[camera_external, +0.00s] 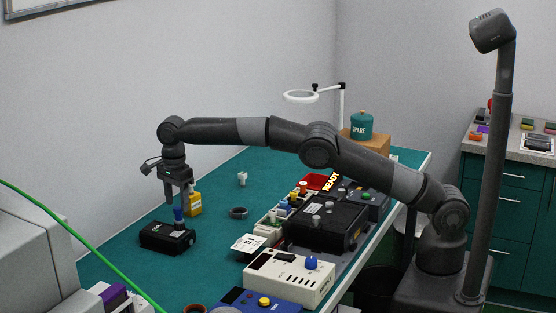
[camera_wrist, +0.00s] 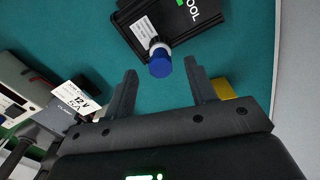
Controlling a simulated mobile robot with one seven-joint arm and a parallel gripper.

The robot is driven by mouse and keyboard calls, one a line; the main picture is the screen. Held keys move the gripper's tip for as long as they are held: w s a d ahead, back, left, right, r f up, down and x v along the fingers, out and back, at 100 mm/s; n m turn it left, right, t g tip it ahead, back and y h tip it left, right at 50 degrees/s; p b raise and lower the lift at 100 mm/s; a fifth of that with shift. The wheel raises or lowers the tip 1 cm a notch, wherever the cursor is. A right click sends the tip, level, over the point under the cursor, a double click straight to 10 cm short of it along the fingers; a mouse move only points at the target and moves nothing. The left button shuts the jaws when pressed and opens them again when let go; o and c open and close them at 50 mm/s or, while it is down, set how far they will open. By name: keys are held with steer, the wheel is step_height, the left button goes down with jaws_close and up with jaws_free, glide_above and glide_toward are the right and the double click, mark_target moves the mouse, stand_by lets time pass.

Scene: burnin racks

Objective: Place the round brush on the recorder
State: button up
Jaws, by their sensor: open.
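A small upright piece with a blue top and a pale lower band, likely the round brush (camera_external: 179,215), stands on a black box, likely the recorder (camera_external: 160,240). In the wrist view the blue-topped piece (camera_wrist: 160,62) is at the near edge of the black box (camera_wrist: 178,22), which has green marking and white lettering. My gripper (camera_external: 175,200) points down just above the blue top. In the wrist view its fingers (camera_wrist: 160,80) are apart, with nothing held between them. The blue top appears in line with the gap, beyond the fingertips.
A yellow block (camera_external: 193,204) stands close behind the black box. A dark ring (camera_external: 238,212) and a small white piece (camera_external: 242,178) lie on the green table. Cream and black devices (camera_external: 290,275) crowd its right side. A white 12 V card (camera_wrist: 84,95) is left of my gripper.

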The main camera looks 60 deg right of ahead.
mark_target(177, 208)
step_height(177, 208, up, 6)
steer(key=shift+f, duration=0.25)
steer(key=shift+r, duration=0.15)
steer(key=shift+d+r, duration=0.2)
steer(key=shift+r, duration=0.05)
steer(key=s+d+r+n+t+y, duration=0.1)
steer(key=s+d+r+n, duration=0.35)
steer(key=d+r, duration=0.75)
steer(key=s+d+r+n+t, duration=0.1)
steer(key=s+d+r+n, duration=0.1)
steer(key=s+d+r, duration=0.3)
steer(key=s+d+r+n+t, duration=0.1)
steer(key=s+d+n, duration=0.15)
steer(key=s, duration=0.45)
steer(key=s+d+f+n+t, duration=0.1)
steer(key=s+d+n, duration=0.2)
steer(key=s, duration=0.6)
steer(key=s+d+f+n, duration=0.2)
steer(key=s+d+n, duration=0.1)
steer(key=s, duration=0.6)
steer(key=s+d+f+n+t+h, duration=0.1)
steer(key=s+f+n, duration=0.4)
steer(key=s+f, duration=0.5)
steer(key=s+d, duration=0.1)
steer(key=s, duration=0.3)
steer(key=shift+d+n+t, duration=0.15)
steer(key=shift+n+t, duration=0.15)
